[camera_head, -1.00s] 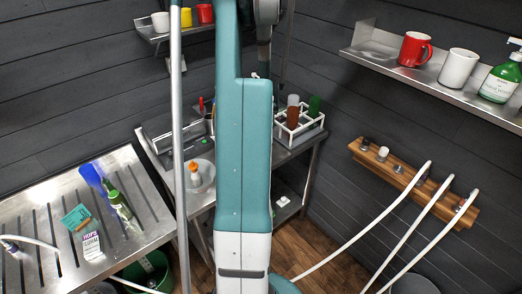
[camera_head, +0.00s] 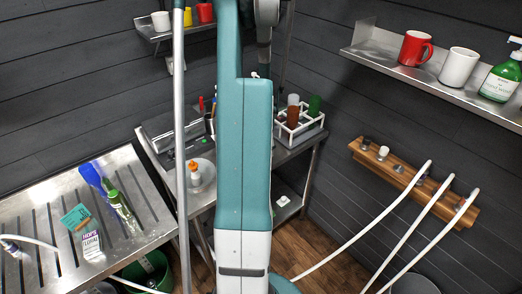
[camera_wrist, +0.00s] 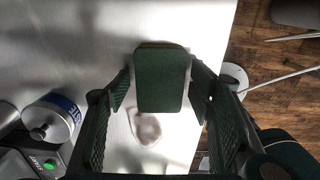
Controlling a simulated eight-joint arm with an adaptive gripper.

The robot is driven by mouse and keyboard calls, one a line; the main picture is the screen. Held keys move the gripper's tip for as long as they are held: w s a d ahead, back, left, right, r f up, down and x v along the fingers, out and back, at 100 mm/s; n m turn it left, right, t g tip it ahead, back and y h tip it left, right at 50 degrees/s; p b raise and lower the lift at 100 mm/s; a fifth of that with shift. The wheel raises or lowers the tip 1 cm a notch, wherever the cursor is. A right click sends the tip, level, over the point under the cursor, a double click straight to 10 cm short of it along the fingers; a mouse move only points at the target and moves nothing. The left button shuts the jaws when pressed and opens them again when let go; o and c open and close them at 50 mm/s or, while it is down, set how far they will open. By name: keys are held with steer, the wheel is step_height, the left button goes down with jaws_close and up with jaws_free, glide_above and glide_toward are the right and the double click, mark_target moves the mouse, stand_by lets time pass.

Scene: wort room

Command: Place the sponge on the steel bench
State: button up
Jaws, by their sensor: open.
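The dark green sponge (camera_wrist: 162,82), with a thin yellowish edge at its far end, is in the wrist view over the bright steel bench (camera_wrist: 70,40). My gripper (camera_wrist: 162,88) is open, with one ridged finger on each side of the sponge. A narrow gap shows at the left finger; the right finger is very close to the sponge, and I cannot tell whether it touches. The sponge appears to lie on the bench near its right edge, but its underside is hidden. In the head view my arm hides the gripper and the sponge.
A can (camera_wrist: 52,118) and a device with a green button (camera_wrist: 40,163) stand left of my gripper. A round white base (camera_wrist: 233,77) is beyond the bench's right edge. In the head view, a white bottle rack (camera_head: 300,128) stands right of my arm and a slotted drainer (camera_head: 140,200) is at left.

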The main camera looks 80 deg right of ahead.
steer(key=shift+r, duration=0.15)
step_height(320, 180, up, 12)
stand_by(0.9)
stand_by(0.6)
